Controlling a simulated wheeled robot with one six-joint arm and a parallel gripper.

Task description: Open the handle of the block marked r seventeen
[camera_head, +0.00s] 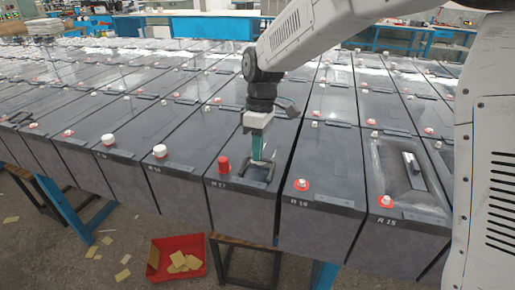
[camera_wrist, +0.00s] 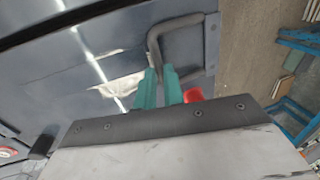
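The block marked R 17 (camera_head: 228,195) is a dark grey battery block in the front row, with a red cap (camera_head: 224,164) on its top. Its handle (camera_head: 268,180) is a dark metal loop at the front right of the top. In the wrist view the handle (camera_wrist: 180,23) shows as a bent bar fixed to a plate, and it looks folded down, near the block's top. My gripper (camera_head: 257,158) reaches down to the loop. In the wrist view its green fingers (camera_wrist: 158,75) sit on either side of the loop's outer bar, with hardly any gap. The fingertips partly hide the bar.
Neighbouring blocks stand close on both sides, R 16 (camera_head: 315,195) on the right with a small white cap on a red ring. White caps (camera_head: 160,151) stand up to the left. A red bin (camera_head: 177,258) with yellowish pieces lies on the floor in front.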

